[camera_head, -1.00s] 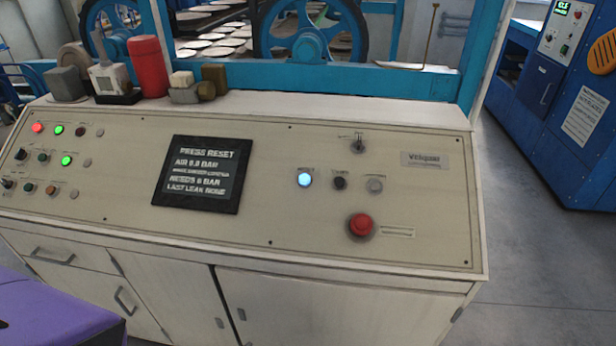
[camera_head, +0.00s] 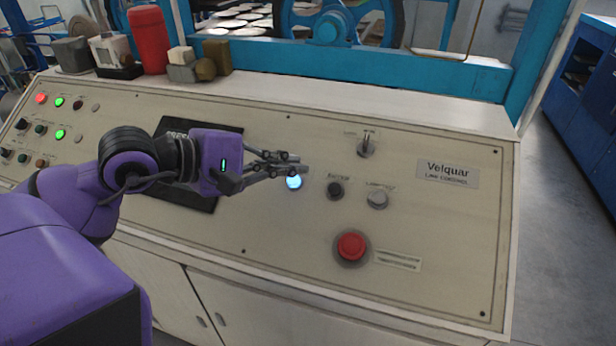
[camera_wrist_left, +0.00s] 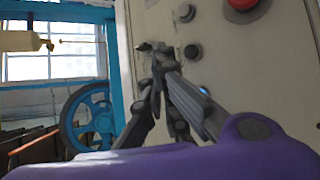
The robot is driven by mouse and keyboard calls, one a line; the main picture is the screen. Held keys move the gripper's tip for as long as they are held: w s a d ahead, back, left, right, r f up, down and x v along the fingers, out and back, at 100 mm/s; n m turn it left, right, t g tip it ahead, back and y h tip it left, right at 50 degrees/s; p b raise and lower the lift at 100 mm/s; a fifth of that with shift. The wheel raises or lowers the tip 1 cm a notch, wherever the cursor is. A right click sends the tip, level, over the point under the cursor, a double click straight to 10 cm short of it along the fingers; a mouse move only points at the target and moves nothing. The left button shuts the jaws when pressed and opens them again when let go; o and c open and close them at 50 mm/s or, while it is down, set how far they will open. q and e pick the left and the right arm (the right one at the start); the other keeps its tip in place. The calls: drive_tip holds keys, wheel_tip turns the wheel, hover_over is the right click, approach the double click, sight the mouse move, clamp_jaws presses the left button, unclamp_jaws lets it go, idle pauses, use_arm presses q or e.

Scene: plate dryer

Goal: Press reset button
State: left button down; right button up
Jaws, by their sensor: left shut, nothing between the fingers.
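The lit blue-white button (camera_head: 294,182) is on the sloping panel, right of the dark display; its label is hidden now. My left gripper (camera_head: 304,164) is shut and empty, its fingertips pointing right over the panel at the button's upper edge. I cannot tell whether they touch it. In the left wrist view the shut fingers (camera_wrist_left: 158,62) are beside the panel face, and a sliver of the blue glow (camera_wrist_left: 204,90) shows beside a finger. The display (camera_head: 170,126) is mostly hidden behind my arm. My right gripper is not in view.
Right of the lit button are a black button (camera_head: 335,190) and a grey one (camera_head: 377,199). A toggle switch (camera_head: 366,146) is above, a red mushroom button (camera_head: 351,247) below. A red cylinder (camera_head: 149,40) and small blocks stand on the back ledge.

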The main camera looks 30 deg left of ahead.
sight(294, 181)
use_arm(q)
drive_tip(key=w+f+b, duration=0.1)
drive_tip(key=f, duration=0.1)
drive_tip(key=w+f+b, duration=0.1)
drive_tip(key=f+b, duration=0.1)
drive_tip(key=w+a+f+b, duration=0.1)
drive_tip(key=f, duration=0.1)
drive_tip(key=shift+w+a+f, duration=0.1)
drive_tip(key=shift+w+f, duration=0.05)
drive_tip(key=shift+w, duration=0.1)
drive_tip(key=shift+w+a+f+b, duration=0.1)
drive_tip(key=shift+w+f+b, duration=0.35)
drive_tip(key=shift+b, duration=0.25)
drive_tip(key=shift+f, duration=0.1)
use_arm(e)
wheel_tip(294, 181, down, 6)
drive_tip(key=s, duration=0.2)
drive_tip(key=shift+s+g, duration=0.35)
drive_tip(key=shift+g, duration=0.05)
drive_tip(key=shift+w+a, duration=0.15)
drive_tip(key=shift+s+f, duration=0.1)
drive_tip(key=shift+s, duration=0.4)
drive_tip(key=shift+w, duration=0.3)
